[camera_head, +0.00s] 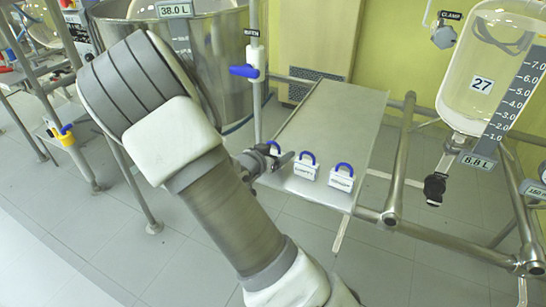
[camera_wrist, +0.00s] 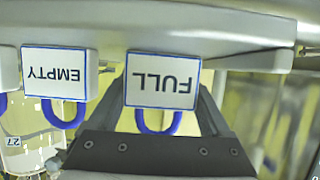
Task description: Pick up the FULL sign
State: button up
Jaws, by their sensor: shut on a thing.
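The FULL sign (camera_wrist: 162,81) is a white block with a blue border and a blue loop. It appears upside down in the wrist view, directly in front of my gripper (camera_wrist: 165,108). My gripper's dark fingers rise on either side of the sign and are shut on it; the contact itself is mostly hidden behind the sign. In the head view my gripper (camera_head: 278,160) is at the left edge of the metal shelf (camera_head: 335,115). There the FULL sign is mostly hidden, with a blue loop showing near my fingers.
The EMPTY sign (camera_wrist: 60,73) is close beside the FULL sign. In the head view two signs, a middle one (camera_head: 306,169) and a right one (camera_head: 341,179), stand near the shelf's front edge. A vertical pole (camera_head: 255,100) with a blue-handled valve (camera_head: 245,71) is close behind my gripper.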

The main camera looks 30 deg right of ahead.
jog(key=shift+c, duration=1.4)
jog(key=shift+r, duration=0.1)
